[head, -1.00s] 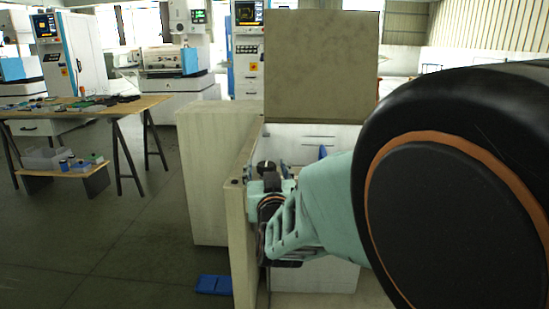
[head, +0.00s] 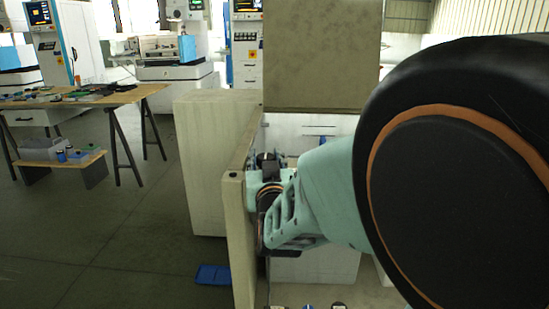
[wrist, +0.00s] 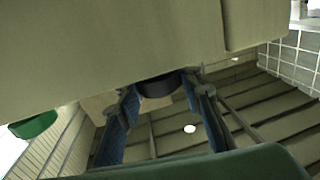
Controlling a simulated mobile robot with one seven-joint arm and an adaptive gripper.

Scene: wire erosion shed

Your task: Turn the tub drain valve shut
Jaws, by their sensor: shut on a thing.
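My gripper (wrist: 158,112) shows in the wrist view with its two blue-padded fingers on either side of a dark round part, which I take to be the drain valve's handle (wrist: 158,87). The fingers are shut on it, beneath a large beige surface. In the head view, my gripper (head: 267,162) is beside the beige wall (head: 238,230), close to its inner face. A small dark part shows at its tip, but my wrist hides most of it. The valve's body and how far its handle is turned cannot be made out.
A beige panel (head: 320,55) stands above and behind my gripper. A beige block (head: 205,160) is left of the wall. A blue flat object (head: 213,275) lies on the floor. A wooden table (head: 85,98) with tools stands at the left, with open floor before it.

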